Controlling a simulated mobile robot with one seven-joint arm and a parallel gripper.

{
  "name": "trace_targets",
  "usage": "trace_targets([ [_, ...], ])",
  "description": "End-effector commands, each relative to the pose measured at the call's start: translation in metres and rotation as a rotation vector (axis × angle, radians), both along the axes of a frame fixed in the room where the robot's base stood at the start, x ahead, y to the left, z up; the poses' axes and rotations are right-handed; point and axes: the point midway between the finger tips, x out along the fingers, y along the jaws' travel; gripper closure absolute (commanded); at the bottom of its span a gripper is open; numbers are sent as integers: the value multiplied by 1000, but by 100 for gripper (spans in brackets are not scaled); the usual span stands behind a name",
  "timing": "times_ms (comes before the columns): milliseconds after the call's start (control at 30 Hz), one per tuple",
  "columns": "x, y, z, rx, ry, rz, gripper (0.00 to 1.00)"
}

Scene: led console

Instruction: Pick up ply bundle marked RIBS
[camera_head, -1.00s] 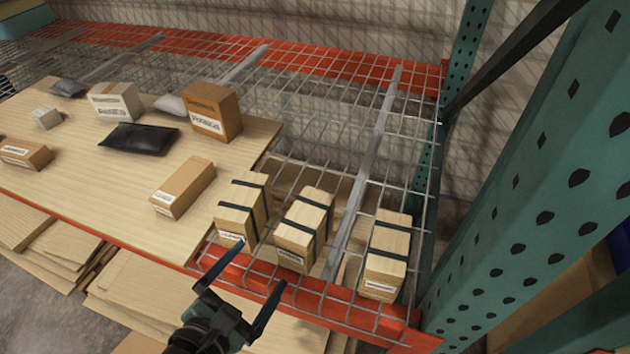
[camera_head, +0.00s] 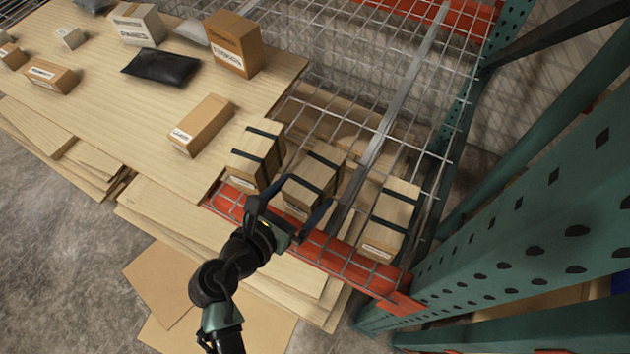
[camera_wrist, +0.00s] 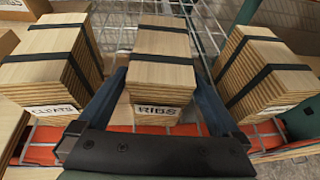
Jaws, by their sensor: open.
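The ply bundle marked RIBS (camera_wrist: 158,75) is a stack of light plywood with dark straps and a white label, in the middle of the wrist view. In the head view the same bundle (camera_head: 318,172) is the middle one of three on the wire shelf, partly hidden by my gripper. My gripper (camera_head: 290,205) is open at its front; in the wrist view the two blue fingers (camera_wrist: 155,95) lie on either side of the bundle's near end. I cannot tell whether they touch it.
A bundle marked CLEATS (camera_wrist: 48,65) stands close on the left, and another strapped bundle (camera_wrist: 268,72) on the right. The orange shelf beam (camera_head: 335,252) runs along the front. A teal upright (camera_head: 540,200) stands at the right. A board with boxes (camera_head: 110,85) lies left.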

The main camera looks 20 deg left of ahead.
Motion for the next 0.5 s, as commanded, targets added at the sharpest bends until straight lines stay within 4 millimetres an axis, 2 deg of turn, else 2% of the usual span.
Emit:
trace_targets([
  [233,34,-10,-13,0,-1,-4,0],
  [500,42,-12,-17,3,0,-2,0],
])
